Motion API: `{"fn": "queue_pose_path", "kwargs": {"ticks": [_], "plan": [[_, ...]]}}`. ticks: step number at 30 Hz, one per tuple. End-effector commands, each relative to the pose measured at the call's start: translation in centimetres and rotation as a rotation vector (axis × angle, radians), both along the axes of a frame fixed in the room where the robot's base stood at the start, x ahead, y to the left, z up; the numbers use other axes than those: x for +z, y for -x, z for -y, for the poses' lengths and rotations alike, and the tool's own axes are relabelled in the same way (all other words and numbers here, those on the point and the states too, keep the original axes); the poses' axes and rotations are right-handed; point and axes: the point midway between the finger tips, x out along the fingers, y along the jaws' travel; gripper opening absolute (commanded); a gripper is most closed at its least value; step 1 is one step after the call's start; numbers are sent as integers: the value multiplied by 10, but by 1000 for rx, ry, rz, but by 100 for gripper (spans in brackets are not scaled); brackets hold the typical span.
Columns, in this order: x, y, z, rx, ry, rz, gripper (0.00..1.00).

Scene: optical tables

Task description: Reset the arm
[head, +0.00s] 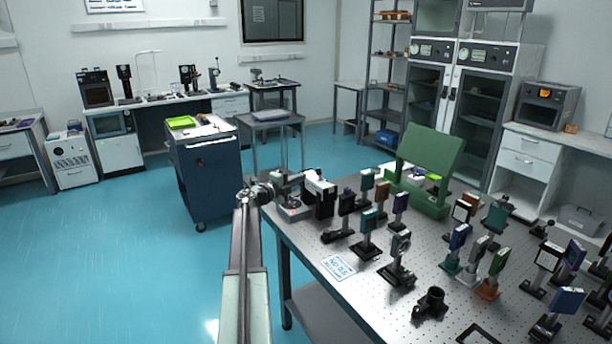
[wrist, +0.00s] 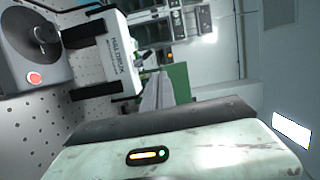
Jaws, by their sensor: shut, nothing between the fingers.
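My arm reaches up from the bottom of the head view along the left side of the optical table (head: 345,295). That box (head: 322,195) also stands just right of my gripper in the head view. I cannot tell whether the gripper touches either one. The wrist view is turned sideways.
A dark blue cart (head: 205,175) stands beyond the arm. The blue floor (head: 110,255) on the left is clear.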

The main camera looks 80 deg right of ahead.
Motion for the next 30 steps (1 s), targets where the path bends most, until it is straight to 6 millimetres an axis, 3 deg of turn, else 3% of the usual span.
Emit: {"fn": "queue_pose_path", "kwargs": {"ticks": [17, 19, 20, 23, 26, 30], "plan": [[1, -11, -7, 9, 0, 0, 0], [1, -21, -8, 20, 0, 0, 0], [2, -31, -10, 31, 0, 0, 0], [4, -89, -20, 96, 0, 0, 0], [6, -173, -44, 191, 0, 0, 0], [13, -284, -99, 329, 6, -14, 0]]}}
